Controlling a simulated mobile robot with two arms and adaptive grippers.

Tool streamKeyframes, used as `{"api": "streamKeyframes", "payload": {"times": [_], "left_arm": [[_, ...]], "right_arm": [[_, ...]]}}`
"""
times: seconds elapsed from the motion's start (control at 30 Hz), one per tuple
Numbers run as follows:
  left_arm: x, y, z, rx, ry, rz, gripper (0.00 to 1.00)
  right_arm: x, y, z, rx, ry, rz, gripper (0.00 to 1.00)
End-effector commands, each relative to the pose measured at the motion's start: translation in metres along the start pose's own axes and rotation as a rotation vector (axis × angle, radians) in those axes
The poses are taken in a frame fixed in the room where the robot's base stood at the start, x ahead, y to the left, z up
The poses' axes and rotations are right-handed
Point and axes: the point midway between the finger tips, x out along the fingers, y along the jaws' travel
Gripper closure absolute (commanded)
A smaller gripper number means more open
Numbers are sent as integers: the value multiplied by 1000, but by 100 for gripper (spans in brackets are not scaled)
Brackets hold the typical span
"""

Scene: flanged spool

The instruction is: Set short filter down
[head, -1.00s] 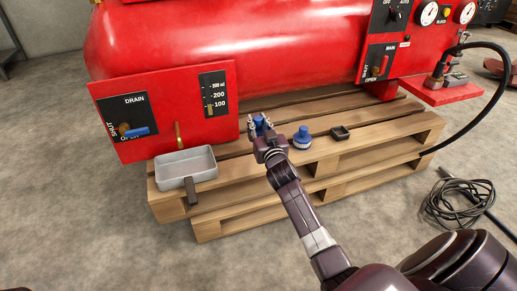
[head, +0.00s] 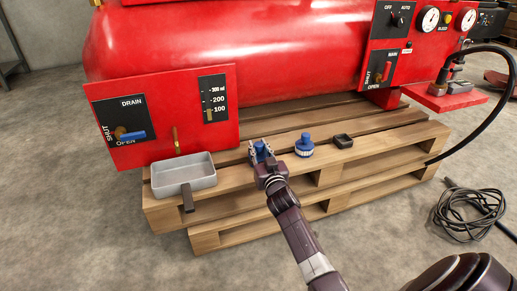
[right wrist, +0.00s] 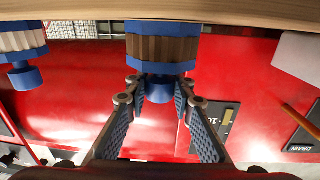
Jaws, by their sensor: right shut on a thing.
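My right gripper (head: 263,152) is shut on the blue knob of the short filter (right wrist: 162,48), which has a brown pleated band between blue ends. In the right wrist view, which is upside down, the filter's base is at the pallet edge; I cannot tell whether it touches the wood. In the head view only some blue of this filter (head: 260,146) shows between the fingers. A second filter, blue with a white pleated band (head: 304,146), stands upright on the pallet (head: 225,195) to the right. My left gripper is not in view.
A grey pan (head: 183,170) with a dark handle stands left on the pallet. A small black tray (head: 343,141) is right of the second filter. The red tank (head: 230,50) and drain panel (head: 165,115) rise behind. A black hose (head: 470,210) lies coiled on the floor.

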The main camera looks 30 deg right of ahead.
Motion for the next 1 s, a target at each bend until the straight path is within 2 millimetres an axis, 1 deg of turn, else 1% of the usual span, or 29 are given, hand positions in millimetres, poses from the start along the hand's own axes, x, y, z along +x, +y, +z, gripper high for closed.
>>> {"api": "streamKeyframes", "payload": {"times": [0.13,0.17,0.3,0.53,0.67,0.73,0.77,0.8,0.87,1.0], "left_arm": [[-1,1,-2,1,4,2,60],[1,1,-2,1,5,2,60],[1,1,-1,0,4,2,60],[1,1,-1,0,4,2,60],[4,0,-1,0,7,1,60],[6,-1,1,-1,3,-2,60],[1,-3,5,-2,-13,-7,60],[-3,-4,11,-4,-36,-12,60],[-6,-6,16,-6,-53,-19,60],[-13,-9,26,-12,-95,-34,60]], "right_arm": [[0,0,4,1,0,0,100],[0,0,2,0,0,0,74],[0,0,2,0,0,0,60],[0,0,2,0,0,0,60],[-2,0,-1,-1,-1,0,60],[-10,-1,-2,1,-2,-1,60],[-14,-1,-2,2,-3,-1,60],[-21,-1,-2,2,-4,-1,60],[-33,0,-3,1,-4,1,60],[-64,0,-4,2,-5,1,60]]}}
